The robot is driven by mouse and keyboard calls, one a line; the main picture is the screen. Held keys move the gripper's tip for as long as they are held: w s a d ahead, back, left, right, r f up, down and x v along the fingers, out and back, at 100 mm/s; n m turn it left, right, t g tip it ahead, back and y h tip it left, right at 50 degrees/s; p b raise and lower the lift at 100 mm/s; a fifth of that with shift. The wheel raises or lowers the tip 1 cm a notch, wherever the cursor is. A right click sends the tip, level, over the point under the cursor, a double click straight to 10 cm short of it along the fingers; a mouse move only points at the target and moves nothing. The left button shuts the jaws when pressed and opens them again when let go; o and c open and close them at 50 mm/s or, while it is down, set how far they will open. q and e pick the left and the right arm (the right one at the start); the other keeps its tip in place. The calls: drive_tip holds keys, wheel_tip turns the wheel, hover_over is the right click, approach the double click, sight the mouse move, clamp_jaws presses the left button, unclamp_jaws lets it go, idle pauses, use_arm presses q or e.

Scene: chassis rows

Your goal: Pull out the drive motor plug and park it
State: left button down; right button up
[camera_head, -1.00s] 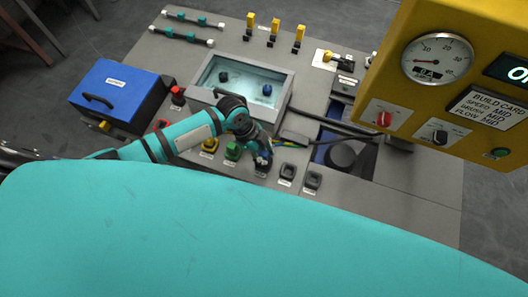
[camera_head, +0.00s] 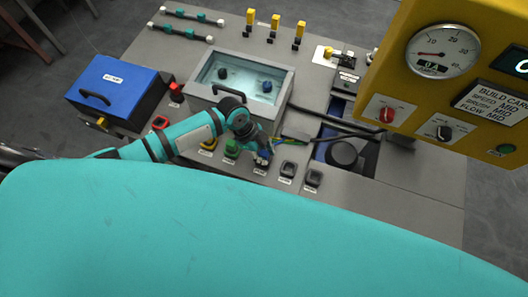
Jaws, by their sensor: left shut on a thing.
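My left gripper (camera_head: 263,157) is over the front row of sockets on the grey bench, between the green connector and a dark grey one. It is shut on a plug, mostly hidden by the fingers, from which coloured wires (camera_head: 284,141) run right. I cannot tell clearly whether the plug is clear of its socket. A dark round motor (camera_head: 343,154) sits in a recess to the right. Two dark grey sockets (camera_head: 288,169) (camera_head: 313,178) stand right of the gripper, and they look empty. My right gripper is not in view.
A yellow panel (camera_head: 405,85) with gauge and knobs overhangs at the right. A glass-lidded box (camera_head: 283,112) stands behind the gripper. A yellow connector (camera_head: 208,145) and green connector (camera_head: 231,149) are at its left. A blue box (camera_head: 113,85) is at far left.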

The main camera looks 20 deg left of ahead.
use_arm(q)
drive_tip(key=shift+f, duration=0.2)
drive_tip(key=c, duration=1)
unclamp_jaws()
drive_tip(key=shift+c, duration=0.2)
drive_tip(key=shift+r, duration=0.1)
drive_tip(key=v, duration=1.2)
